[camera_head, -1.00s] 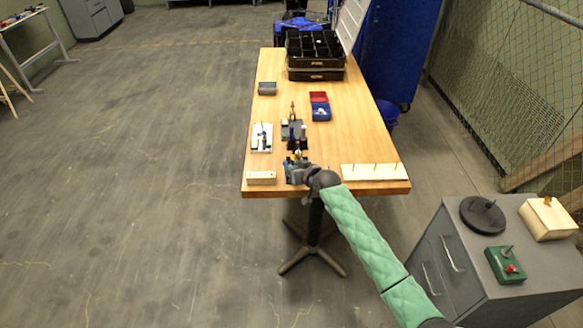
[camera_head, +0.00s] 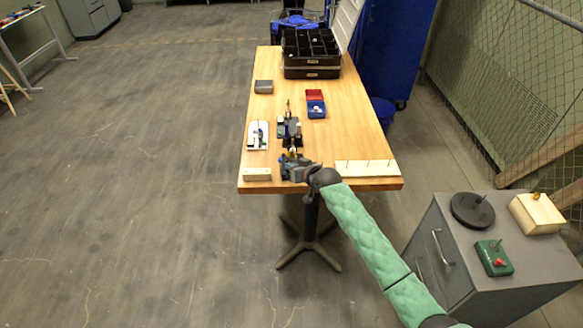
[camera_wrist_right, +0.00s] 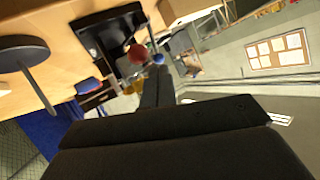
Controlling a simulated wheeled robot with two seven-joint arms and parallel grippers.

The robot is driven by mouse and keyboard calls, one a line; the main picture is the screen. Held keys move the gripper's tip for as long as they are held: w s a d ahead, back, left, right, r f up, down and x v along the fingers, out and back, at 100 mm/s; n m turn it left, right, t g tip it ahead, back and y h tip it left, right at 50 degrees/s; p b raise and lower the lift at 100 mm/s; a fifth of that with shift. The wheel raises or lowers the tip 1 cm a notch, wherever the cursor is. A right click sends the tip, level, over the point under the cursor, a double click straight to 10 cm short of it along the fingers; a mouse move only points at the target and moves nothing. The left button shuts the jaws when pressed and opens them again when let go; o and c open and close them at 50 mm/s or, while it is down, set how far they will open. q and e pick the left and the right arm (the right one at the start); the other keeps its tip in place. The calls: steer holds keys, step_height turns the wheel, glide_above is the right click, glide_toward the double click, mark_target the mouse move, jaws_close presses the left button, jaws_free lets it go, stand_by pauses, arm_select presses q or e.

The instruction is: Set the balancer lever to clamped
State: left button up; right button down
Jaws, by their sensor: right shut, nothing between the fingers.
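A small dark apparatus (camera_head: 289,128) stands on the wooden table, left of its middle and near the front. In the right wrist view a dark plate (camera_wrist_right: 97,35) carries parts with a red ball knob (camera_wrist_right: 138,53) and a smaller blue ball (camera_wrist_right: 158,59). I cannot tell which part is the balancer lever or how it is set. My right gripper (camera_head: 290,160) is at the near side of the apparatus. Its fingers (camera_wrist_right: 157,85) are shut and empty, close to the knobs; contact cannot be told. My left gripper is out of view.
The wooden table (camera_head: 345,130) also holds a white plate (camera_head: 257,136), a pale pegged board (camera_head: 366,168), a red and blue box (camera_head: 315,104) and black trays (camera_head: 311,52). A grey cabinet (camera_head: 470,262) stands at right. The table's right middle is clear.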

steer(key=shift+s+d+r, duration=0.15)
steer(key=shift+s+d, duration=0.05)
steer(key=shift+s, duration=0.05)
arm_select(q)
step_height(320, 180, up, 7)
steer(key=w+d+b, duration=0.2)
steer(key=b, duration=0.1)
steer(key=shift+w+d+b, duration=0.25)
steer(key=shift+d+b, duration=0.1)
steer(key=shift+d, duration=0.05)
arm_select(e)
steer(key=r+v, duration=0.1)
steer(key=v, duration=0.8)
steer(key=shift+d, duration=0.2)
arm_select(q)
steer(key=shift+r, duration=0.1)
